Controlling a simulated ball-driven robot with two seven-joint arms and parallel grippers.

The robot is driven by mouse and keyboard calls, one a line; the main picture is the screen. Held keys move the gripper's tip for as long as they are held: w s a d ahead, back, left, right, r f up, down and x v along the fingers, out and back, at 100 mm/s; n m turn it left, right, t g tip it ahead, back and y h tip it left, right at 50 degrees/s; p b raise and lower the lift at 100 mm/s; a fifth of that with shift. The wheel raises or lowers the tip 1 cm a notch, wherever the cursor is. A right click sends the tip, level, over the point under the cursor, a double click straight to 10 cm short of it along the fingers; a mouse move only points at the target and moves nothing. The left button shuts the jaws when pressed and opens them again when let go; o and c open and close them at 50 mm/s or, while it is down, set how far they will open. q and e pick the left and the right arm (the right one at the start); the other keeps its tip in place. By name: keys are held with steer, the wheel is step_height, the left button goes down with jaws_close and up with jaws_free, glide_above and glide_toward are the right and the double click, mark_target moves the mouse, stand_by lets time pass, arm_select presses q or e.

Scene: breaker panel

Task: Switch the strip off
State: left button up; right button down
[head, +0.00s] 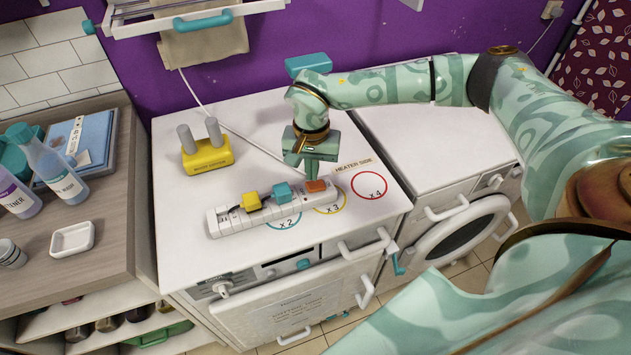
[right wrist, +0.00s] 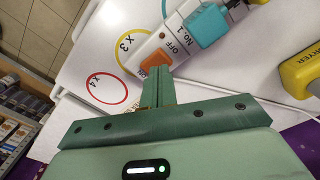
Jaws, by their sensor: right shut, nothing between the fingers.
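The white power strip (head: 235,220) lies on the white worktop, with a yellow plug (head: 251,201) and a teal plug (head: 282,193) in it. The teal plug also shows in the right wrist view (right wrist: 207,24). An orange rocker switch (head: 316,186) is at the strip's right end. In the right wrist view, the switch (right wrist: 155,61) is beside the word OFF. My right gripper (head: 300,174) is shut and empty, pointing down at the switch. Its fingertips (right wrist: 157,70) are right by the switch; I cannot tell whether they touch. My left gripper is not in view.
A yellow block with two grey posts (head: 207,153) stands behind the strip. Coloured rings marked x2, x3 and x4 (head: 370,186) and a HEATER SIDE label (head: 353,166) are on the worktop. A drying rack (head: 190,18) hangs above. Bottles (head: 55,170) stand on the left counter.

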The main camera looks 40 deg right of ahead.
mark_target(312, 185)
steer(key=shift+f+b, duration=0.55)
steer(key=shift+f, duration=0.85)
stand_by(0.4)
steer(key=shift+s, duration=0.1)
step_height(312, 185, up, 7)
steer(key=p, duration=0.6)
steer(key=shift+r+p, duration=0.15)
steer(key=shift+p, duration=0.15)
